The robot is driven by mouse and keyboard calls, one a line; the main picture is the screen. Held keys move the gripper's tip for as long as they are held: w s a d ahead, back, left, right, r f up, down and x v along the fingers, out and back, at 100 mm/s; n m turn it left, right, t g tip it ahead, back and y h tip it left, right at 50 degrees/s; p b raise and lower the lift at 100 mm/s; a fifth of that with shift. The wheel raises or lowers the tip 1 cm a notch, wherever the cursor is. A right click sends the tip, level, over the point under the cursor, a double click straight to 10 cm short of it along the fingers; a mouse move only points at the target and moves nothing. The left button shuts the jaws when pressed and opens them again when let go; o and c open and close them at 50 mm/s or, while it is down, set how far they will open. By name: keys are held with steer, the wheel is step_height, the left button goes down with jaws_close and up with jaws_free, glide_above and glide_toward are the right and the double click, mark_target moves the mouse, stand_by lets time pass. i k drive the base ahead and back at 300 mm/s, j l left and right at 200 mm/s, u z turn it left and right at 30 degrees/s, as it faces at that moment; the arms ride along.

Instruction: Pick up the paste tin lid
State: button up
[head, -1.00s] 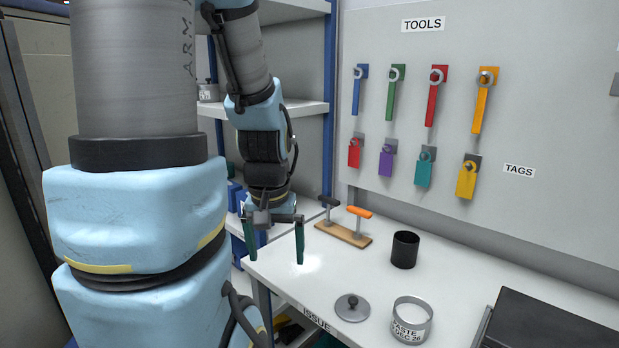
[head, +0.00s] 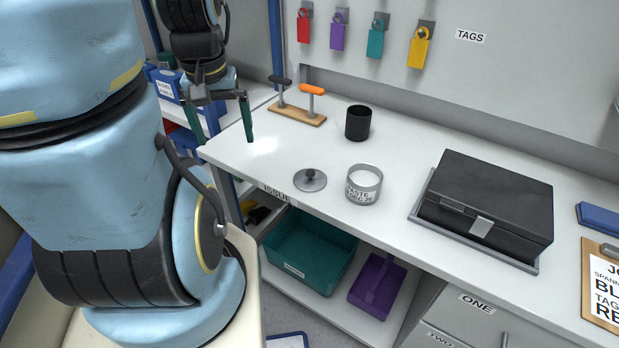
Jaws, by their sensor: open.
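The paste tin lid (head: 310,181) is a flat grey disc with a dark knob on top. It lies on the white bench near its front edge, knob up. The open paste tin (head: 364,185), grey with a white label, stands just to its right, apart from it. My gripper (head: 222,139) is open and empty, its two dark green fingers pointing down. It shows to the upper left of the lid, by the bench's left end, apart from the lid.
A black cup (head: 358,123) and a wooden stand (head: 297,115) with black and orange handles are behind the lid. A black box (head: 487,205) sits on a grey tray to the right. Teal (head: 308,255) and purple (head: 377,287) bins are below. Bench space around the lid is clear.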

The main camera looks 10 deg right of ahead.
mark_target(310, 181)
steer(key=i+j+z, duration=0.2)
steer(key=j, duration=0.25)
steer(key=i+j+z, duration=0.2)
steer(key=j, duration=0.3)
steer(key=j+z, duration=0.2)
steer(key=j, duration=0.25)
